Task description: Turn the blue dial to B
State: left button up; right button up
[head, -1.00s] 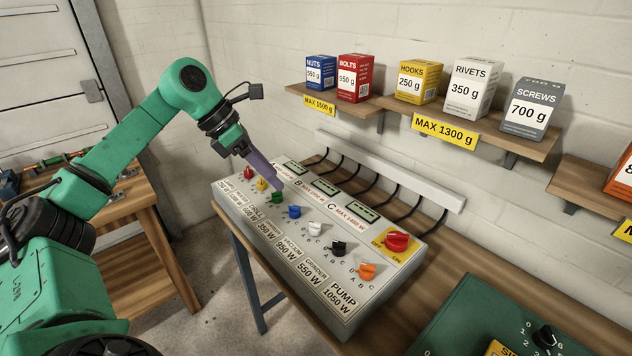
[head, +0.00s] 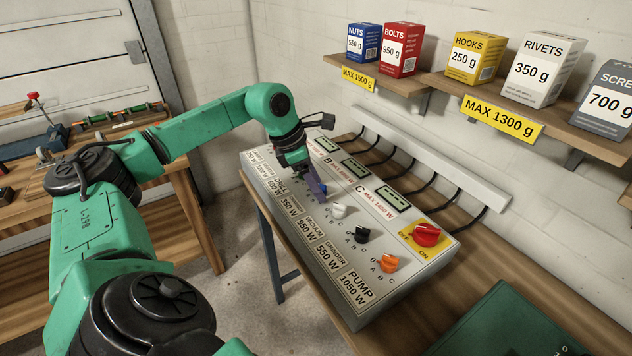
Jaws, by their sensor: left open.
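The blue dial (head: 319,188) is on the sloped grey control panel (head: 262,165), left of the white dial (head: 339,210). It is partly covered by my left gripper (head: 316,192). The purple fingers of the gripper reach down at the dial, and the gripper is open. I cannot tell whether the fingers touch the dial. The dial's setting and the letters around it are too small or hidden to read. My right gripper is out of view.
A black dial (head: 361,235), an orange dial (head: 388,263) and a red switch (head: 426,234) on yellow are farther right on the panel. Shelves with labelled boxes (head: 468,56) hang behind. A green case (head: 512,322) lies at lower right. A wooden workbench (head: 185,212) is at left.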

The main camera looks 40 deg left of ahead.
pick_arm(q)
grip_shut()
jog(key=shift+n, duration=0.3)
jog(key=n+y+b, duration=0.1)
jog(key=n, duration=0.1)
jog(key=shift+d+n+t, duration=0.15)
jog(key=shift+n+t, duration=0.15)
jog(key=shift+t, duration=0.1)
jog(key=n+y, duration=0.1)
jog(key=n, duration=0.1)
jog(key=shift+d+n, duration=0.1)
jog(key=shift+n, duration=0.3)
jog(key=n, duration=0.1)
jog(key=n+y+p, duration=0.1)
jog(key=n, duration=0.1)
jog(key=n+y, duration=0.1)
jog(key=n, duration=0.1)
jog(key=shift+d+r+p, duration=0.1)
jog(key=shift+d+p, duration=0.2)
jog(key=shift+p, duration=0.05)
jog(key=n, duration=0.2)
jog(key=n+y+p, duration=0.1)
jog(key=n, duration=0.1)
jog(key=shift+w+d+n+g+y, duration=0.1)
jog(key=shift+n+g+y, duration=0.2)
